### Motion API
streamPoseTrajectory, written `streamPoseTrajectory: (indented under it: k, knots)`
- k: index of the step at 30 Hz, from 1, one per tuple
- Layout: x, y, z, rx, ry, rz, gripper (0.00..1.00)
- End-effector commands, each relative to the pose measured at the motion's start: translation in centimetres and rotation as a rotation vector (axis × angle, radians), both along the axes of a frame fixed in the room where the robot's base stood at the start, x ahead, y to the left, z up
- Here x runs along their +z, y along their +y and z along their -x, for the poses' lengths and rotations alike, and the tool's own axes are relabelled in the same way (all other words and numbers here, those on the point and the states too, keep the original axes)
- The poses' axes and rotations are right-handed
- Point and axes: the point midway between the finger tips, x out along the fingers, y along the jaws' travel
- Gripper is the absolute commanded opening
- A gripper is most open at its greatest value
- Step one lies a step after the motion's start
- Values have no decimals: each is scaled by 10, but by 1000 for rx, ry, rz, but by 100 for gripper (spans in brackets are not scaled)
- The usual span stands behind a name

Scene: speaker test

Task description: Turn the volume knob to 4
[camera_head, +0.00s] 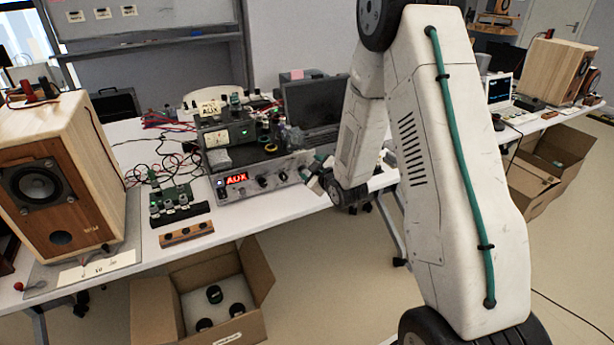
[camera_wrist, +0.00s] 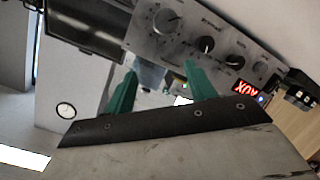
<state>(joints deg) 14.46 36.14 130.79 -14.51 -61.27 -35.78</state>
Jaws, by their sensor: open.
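The amplifier (camera_head: 213,188) has a silver front with a red lit AUX display (camera_head: 236,179), which also shows in the wrist view (camera_wrist: 242,87). In the tilted wrist view, a large silver knob (camera_wrist: 166,20) with marks around it sits at the panel's far end from the display. It looks like the volume knob; I cannot read its setting. Two smaller dark knobs (camera_wrist: 205,44) (camera_wrist: 235,62) sit between it and the display. My gripper (camera_wrist: 160,70), with green fingers, is open and empty. It is near the large knob but apart from it. In the head view my gripper (camera_head: 313,167) is at the panel's right end.
Gear (camera_head: 226,134) and tape rolls are on top of the amplifier. A laptop (camera_head: 315,102) is behind it. A wooden speaker (camera_head: 92,150), a green circuit board (camera_head: 172,196) and tangled cables are to the left. A cardboard box (camera_head: 255,270) is on the floor in front.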

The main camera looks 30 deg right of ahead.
Motion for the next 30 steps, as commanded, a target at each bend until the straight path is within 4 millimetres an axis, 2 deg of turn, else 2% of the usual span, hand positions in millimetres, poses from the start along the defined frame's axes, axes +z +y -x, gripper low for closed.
streamPoseTrajectory:
  k: [1, 3, 6, 10, 13, 16, 24, 30]
  knots:
    - [-20, -4, 1, 8, -34, 11, 55]
    - [-36, -6, 3, 19, -101, 31, 55]
    - [-54, -10, 8, 28, -180, 52, 55]
    - [-67, -12, 16, 32, -249, 69, 55]
    - [-70, -12, 17, 32, -274, 77, 55]
    - [-70, -12, 10, 34, -282, 79, 55]
    - [-69, -12, -33, 34, -282, 78, 55]
    - [-70, -12, -55, 33, -280, 77, 55]
